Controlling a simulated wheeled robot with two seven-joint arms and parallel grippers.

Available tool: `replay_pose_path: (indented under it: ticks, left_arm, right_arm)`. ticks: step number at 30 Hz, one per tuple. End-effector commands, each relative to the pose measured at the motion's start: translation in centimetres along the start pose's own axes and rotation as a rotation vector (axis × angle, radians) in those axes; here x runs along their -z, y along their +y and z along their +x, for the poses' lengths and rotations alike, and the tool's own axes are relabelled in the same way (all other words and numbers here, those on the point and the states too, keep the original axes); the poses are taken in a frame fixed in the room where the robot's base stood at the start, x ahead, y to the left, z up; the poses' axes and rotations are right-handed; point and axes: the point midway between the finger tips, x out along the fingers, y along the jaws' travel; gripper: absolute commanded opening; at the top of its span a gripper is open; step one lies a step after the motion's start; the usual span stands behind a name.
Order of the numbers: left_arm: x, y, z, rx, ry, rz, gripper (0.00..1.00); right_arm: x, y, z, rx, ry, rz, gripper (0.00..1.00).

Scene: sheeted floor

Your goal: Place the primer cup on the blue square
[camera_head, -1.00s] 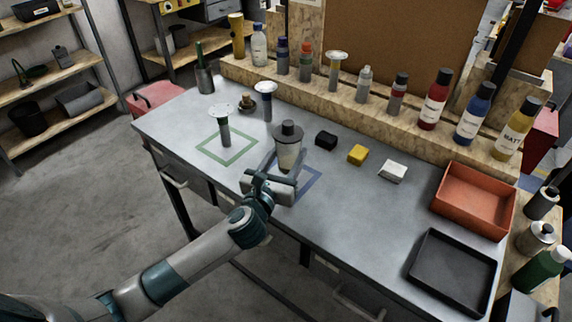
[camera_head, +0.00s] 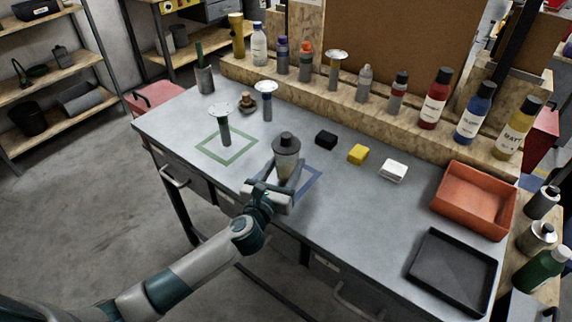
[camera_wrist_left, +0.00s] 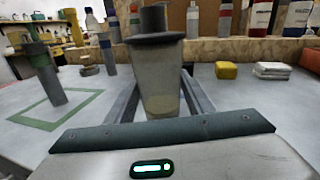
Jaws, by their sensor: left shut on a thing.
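The primer cup (camera_head: 287,157) is a translucent grey cup with a dark lid. My left gripper (camera_head: 283,172) is shut on it, with a finger on each side, and holds it upright. In the left wrist view the cup (camera_wrist_left: 157,75) stands centred between the fingers. The blue square (camera_head: 312,184) is an outline on the bench top; the gripper and cup cover much of its left part in the head view. I cannot tell whether the cup's base touches the bench. My right gripper is not in view.
A green square outline (camera_head: 225,149) with a grey-topped post (camera_head: 223,125) lies to the left. An orange tray (camera_head: 474,198) and black tray (camera_head: 455,272) are at the right. The bench's middle front is clear.

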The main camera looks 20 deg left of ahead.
Motion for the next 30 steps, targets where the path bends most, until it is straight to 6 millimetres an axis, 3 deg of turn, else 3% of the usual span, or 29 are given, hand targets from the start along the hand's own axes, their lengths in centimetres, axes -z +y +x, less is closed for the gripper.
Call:
replay_pose_path:
  ticks: [10,11,13,26,30]
  left_arm:
    - [0.2,0.0,0.0,-0.001,0.000,0.000,0.27]
    - [0.2,0.0,0.0,-0.001,0.000,0.000,0.51]
    - [0.2,0.0,0.0,-0.001,0.000,0.000,0.67]
    - [-0.1,0.0,0.0,0.000,-0.001,0.000,0.67]
    - [0.1,0.0,-1.1,0.001,0.001,-0.001,0.67]
  right_arm:
    - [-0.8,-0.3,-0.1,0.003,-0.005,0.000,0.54]
    - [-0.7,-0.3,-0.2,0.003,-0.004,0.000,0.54]
    - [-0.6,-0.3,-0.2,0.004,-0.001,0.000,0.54]
    - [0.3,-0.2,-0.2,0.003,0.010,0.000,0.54]
    - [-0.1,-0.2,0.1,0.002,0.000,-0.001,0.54]
